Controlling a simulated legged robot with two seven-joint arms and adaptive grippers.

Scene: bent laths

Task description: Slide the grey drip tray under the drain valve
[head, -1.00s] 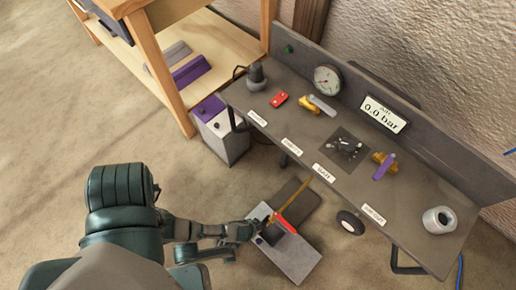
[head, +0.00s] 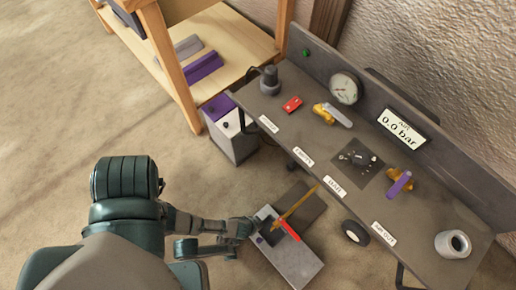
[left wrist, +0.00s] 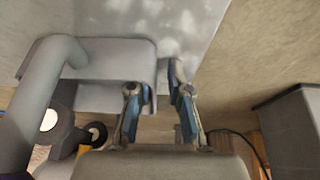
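A light grey box-like piece (head: 297,262) with a dark recess lies on the floor before the bench; it looks like the drip tray, though I cannot be sure. A red lever (head: 288,229) and a yellow rod (head: 299,203) show over it; the drain valve itself is hard to make out. My left gripper (head: 246,228) is at its left end. In the left wrist view my left gripper (left wrist: 157,92) has its blue-padded fingers apart, with the end of a grey lip (left wrist: 110,62) close to the left finger. Contact is unclear. My right gripper is out of view.
The bench (head: 300,108) overhangs at the right, with a gauge, brass valves and labels. A black wheel (head: 355,233) sits beneath its edge. A purple-topped box (head: 232,140) stands beside the wooden shelf (head: 228,32). The floor at left is clear.

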